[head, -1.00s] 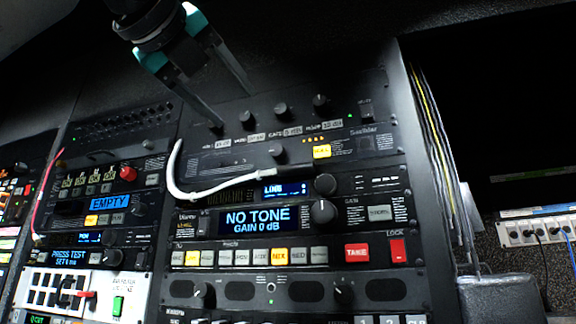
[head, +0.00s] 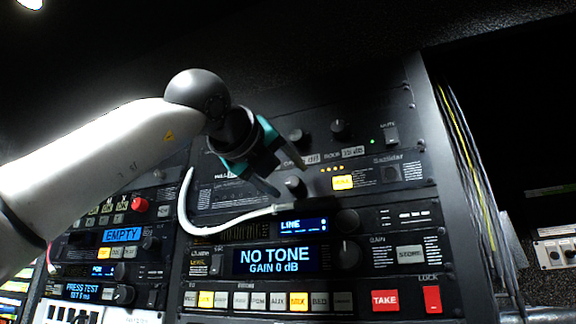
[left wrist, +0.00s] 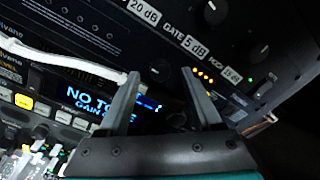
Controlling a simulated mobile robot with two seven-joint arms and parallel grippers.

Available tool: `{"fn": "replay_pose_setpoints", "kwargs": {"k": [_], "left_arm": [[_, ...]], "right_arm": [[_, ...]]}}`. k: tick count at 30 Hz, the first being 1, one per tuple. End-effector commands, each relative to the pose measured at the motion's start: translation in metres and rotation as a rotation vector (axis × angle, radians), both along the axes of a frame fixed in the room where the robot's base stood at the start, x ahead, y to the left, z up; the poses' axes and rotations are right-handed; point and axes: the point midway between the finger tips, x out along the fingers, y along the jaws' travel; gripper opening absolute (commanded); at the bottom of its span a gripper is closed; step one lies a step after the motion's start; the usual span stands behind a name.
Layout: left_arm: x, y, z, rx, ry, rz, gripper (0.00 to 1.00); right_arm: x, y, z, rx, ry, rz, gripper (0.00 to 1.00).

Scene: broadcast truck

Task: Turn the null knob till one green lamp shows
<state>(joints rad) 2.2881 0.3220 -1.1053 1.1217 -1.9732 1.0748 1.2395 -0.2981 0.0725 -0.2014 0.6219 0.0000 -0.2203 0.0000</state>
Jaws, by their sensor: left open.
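A dark round knob (head: 294,185) sits on the upper rack panel, left of a short row of small amber lamps (head: 332,168). I cannot read its label, but it seems to be the null knob. My left gripper (head: 289,180) is open, with its fingertips either side of this knob in the head view. In the left wrist view the knob (left wrist: 159,70) shows between the open fingers, and the amber lamps (left wrist: 203,75) are lit to its right. Contact cannot be told. A green lamp (head: 372,141) is lit higher up, apart from the amber row. My right gripper is out of view.
A white cable (head: 215,228) loops beside the gripper to a plug below the knob. Other knobs (head: 338,128) stand above, and a lit yellow button (head: 343,182) is to the right. A display (head: 276,260) below reads NO TONE, GAIN 0 dB.

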Motion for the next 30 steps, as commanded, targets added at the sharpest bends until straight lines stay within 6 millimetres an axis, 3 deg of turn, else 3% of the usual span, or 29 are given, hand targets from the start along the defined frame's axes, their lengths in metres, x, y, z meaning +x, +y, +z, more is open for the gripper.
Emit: {"fn": "replay_pose_setpoints", "kwargs": {"k": [6, 16, 30], "left_arm": [[0.015, -0.007, 0.001, -0.001, 0.000, 0.000, 0.66], [0.017, -0.008, -0.001, -0.001, 0.000, 0.000, 0.65], [0.017, -0.007, 0.000, -0.001, 0.000, 0.000, 0.12]], "right_arm": [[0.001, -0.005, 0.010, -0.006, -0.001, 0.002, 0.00], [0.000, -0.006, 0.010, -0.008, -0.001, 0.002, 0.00], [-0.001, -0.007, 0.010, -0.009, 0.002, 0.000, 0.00]]}}
